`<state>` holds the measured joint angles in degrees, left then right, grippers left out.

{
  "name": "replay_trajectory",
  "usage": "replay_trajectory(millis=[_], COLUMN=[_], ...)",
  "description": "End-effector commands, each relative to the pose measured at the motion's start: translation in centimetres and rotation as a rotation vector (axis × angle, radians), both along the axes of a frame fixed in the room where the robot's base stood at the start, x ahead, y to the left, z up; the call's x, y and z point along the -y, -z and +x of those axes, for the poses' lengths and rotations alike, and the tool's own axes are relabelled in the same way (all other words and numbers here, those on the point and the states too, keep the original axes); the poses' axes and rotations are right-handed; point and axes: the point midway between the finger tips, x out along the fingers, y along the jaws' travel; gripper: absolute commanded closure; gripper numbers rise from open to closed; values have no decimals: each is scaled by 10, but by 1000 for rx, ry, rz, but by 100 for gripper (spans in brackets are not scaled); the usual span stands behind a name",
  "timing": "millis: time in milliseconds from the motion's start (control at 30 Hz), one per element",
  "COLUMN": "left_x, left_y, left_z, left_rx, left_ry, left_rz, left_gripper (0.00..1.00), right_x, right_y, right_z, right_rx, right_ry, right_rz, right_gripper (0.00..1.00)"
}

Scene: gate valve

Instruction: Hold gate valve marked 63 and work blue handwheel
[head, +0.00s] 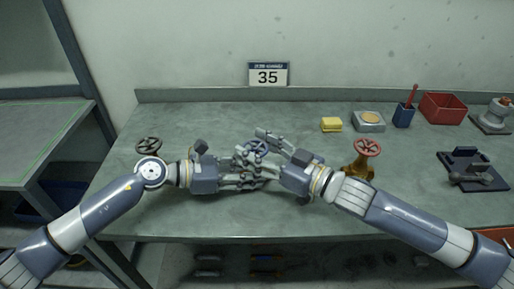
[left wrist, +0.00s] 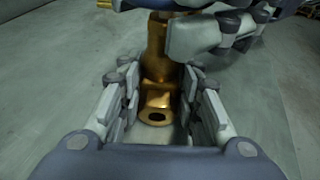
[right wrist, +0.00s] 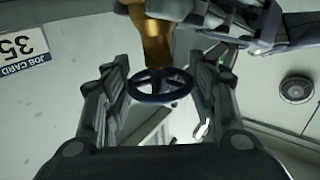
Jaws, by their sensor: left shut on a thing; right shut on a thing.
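The brass gate valve (left wrist: 158,65) stands between the fingers of my left gripper (left wrist: 160,82), which is shut on its body. In the head view the blue handwheel (head: 257,145) shows between the two hands. My left gripper (head: 250,172) is lower there, and my right gripper (head: 268,145) reaches in from the right. The hands hide most of the valve body. I cannot read any 63 mark on it.
A card on the wall (head: 268,75) reads 35. A valve with a red handwheel (head: 367,148) stands close to my right forearm, and a dark handwheel (head: 148,145) is behind my left wrist. A yellow sponge (head: 331,125), blue cup (head: 404,115) and red bin (head: 443,107) stand at the back right.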

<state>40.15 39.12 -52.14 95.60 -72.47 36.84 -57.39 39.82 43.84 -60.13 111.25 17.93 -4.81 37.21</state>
Motion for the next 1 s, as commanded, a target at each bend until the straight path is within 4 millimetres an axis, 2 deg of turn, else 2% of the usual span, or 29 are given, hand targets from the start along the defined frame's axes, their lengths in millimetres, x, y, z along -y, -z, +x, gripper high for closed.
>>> replay_trajectory(millis=[133,700,1000], left_x=[2,2,2], left_y=[1,1,1], left_z=[-2,-2,-2], left_rx=[-4,-5,-4], left_ry=[6,6,5], left_rz=[-1,-1,0], left_gripper=[82,82,82], right_x=[-6,-3,-1], right_y=[-1,-1,0], right_z=[-6,-3,-1], right_rx=[-6,-6,-4], right_ry=[77,464,615], right_rz=[14,12,7], right_gripper=[71,72,72])
